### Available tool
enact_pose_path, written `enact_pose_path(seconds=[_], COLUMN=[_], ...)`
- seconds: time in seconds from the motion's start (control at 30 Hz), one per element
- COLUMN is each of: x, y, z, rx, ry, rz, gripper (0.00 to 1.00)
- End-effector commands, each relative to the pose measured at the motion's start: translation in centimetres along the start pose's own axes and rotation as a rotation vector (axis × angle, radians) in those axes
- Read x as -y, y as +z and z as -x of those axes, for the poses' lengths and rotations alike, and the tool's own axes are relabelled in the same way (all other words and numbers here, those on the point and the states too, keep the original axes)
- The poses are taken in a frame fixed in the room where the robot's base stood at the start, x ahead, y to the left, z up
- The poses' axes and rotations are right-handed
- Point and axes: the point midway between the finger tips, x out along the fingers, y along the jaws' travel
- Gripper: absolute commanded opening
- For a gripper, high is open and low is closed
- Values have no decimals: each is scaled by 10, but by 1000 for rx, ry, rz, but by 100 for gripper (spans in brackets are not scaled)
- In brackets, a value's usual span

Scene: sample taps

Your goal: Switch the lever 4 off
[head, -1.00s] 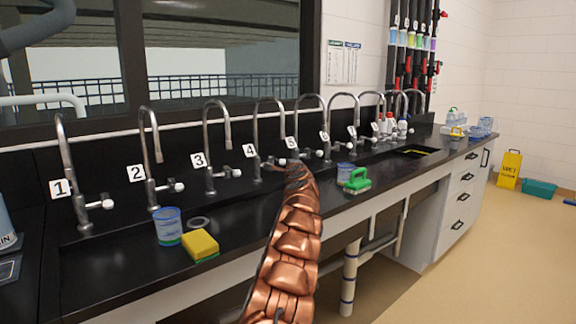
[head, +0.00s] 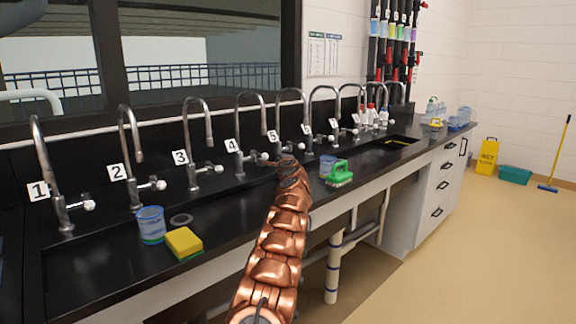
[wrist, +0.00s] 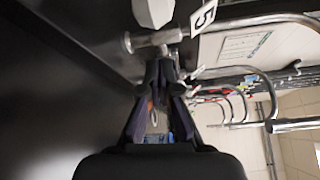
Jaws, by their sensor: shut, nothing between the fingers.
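Tap 4 (head: 238,166) is a curved chrome tap beside its number 4 label (head: 231,145) on the black splashback. Its lever is small in the head view and partly hidden near my fingertips, so I cannot tell its position. My gripper (head: 268,161) is at the end of my copper arm, close to the right side of tap 4. In the wrist view my dark gripper (wrist: 166,62) is shut and empty. Its tips are close to a metal tap fitting (wrist: 152,39) with a pale knob (wrist: 153,11); contact is unclear. A number 5 label (wrist: 204,16) is nearby.
Tap 3 (head: 193,178) stands left of tap 4, tap 5 (head: 271,148) right. The floor at right is mostly clear.

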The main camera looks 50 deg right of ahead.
Motion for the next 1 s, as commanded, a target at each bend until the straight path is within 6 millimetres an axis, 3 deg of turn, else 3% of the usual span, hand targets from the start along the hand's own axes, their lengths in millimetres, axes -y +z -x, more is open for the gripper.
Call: enact_pose_path(seconds=[1.0], x=[2], y=[-2], z=[60], rx=[-3], ry=[-3], rz=[-2], gripper=[0])
